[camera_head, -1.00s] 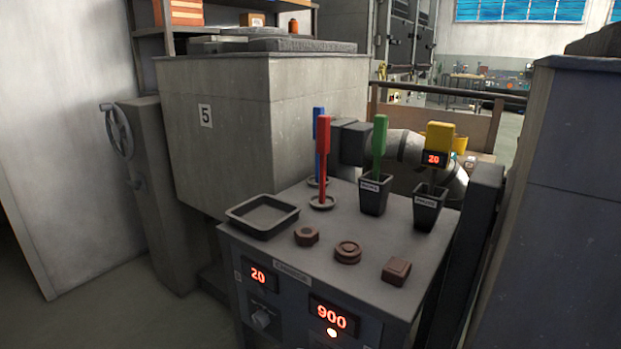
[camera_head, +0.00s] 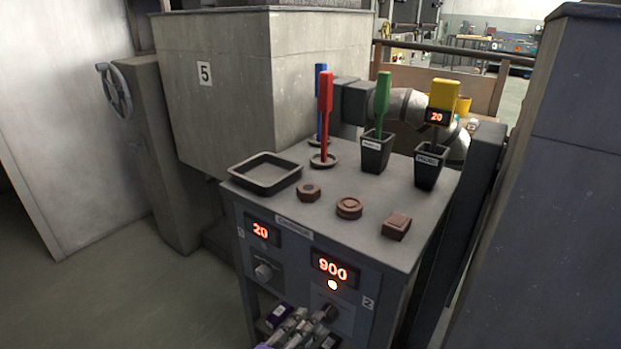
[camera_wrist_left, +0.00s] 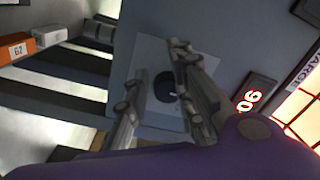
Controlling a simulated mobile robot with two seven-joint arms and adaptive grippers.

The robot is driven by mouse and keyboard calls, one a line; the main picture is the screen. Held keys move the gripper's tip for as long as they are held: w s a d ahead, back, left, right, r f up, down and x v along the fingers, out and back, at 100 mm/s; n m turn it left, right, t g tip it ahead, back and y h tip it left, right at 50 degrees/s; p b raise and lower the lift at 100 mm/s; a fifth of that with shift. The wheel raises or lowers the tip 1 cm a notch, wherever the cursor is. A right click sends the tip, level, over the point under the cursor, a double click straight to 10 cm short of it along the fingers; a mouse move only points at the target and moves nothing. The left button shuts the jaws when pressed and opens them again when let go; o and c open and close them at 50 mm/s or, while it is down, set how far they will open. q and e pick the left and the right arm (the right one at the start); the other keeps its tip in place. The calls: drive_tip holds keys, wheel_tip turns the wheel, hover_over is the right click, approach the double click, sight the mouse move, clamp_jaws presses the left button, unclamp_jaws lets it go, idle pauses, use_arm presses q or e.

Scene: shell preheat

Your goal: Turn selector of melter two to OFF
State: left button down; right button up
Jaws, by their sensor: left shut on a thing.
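The selector of melter two (camera_head: 328,312) is a dark knob on the front panel, below a red display (camera_head: 332,267) reading 900 and a lit lamp (camera_head: 332,285). A plate marked 2 (camera_head: 368,303) is to its right. My left gripper (camera_head: 313,322) reaches up from the bottom edge to this knob. In the left wrist view the round dark selector (camera_wrist_left: 165,87) with a light mark sits between the two fingers of my left gripper (camera_wrist_left: 160,65), which is shut on it. The fingers partly hide the plate behind it. My right gripper is not in view.
Melter one's knob (camera_head: 263,272) and its display (camera_head: 262,230) reading 20 are to the left on the same panel. The cabinet top holds a tray (camera_head: 265,174), brown pieces (camera_head: 349,208), and black cups (camera_head: 376,152) with coloured handles. A dark block (camera_head: 570,180) stands at right.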

use_arm(q)
drive_tip(key=shift+d+f, duration=0.25)
drive_tip(key=shift+d, duration=0.35)
drive_tip(key=shift+w+a+f, duration=0.1)
drive_tip(key=shift+a+f, duration=0.1)
drive_tip(key=shift+a, duration=0.05)
drive_tip(key=shift+p+v, duration=0.55)
drive_tip(key=shift+v, duration=2.25)
drive_tip(key=shift+w+a+f, duration=0.15)
